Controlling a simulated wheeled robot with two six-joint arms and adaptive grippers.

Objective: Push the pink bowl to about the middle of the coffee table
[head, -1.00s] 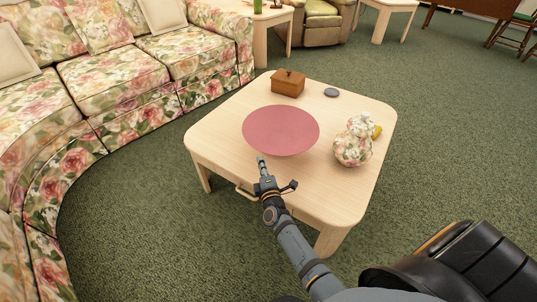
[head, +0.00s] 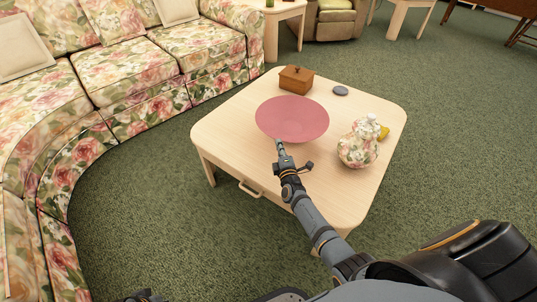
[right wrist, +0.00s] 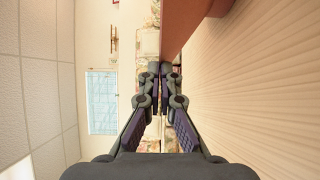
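The pink bowl (head: 292,118) is wide and shallow and stands upright on the pale wooden coffee table (head: 228,150), between a box at the back and a vase at the right. My right gripper (head: 280,146) is at the bowl's near side, its fingers together and holding nothing. The tips look to be at or touching the bowl's near wall; exact contact is hard to tell. In the right wrist view the gripper (right wrist: 159,72) is turned sideways, the bowl's wall (right wrist: 188,28) beside its tips and the tabletop (right wrist: 265,70) at right. A dark part at the head view's bottom left may be my left gripper.
A brown wooden box (head: 296,80) and a grey disc (head: 340,91) lie behind the bowl. A floral vase (head: 358,150) and a yellow object (head: 384,132) stand at the right. The table's near left is bare. A floral sofa (head: 130,75) is at left.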

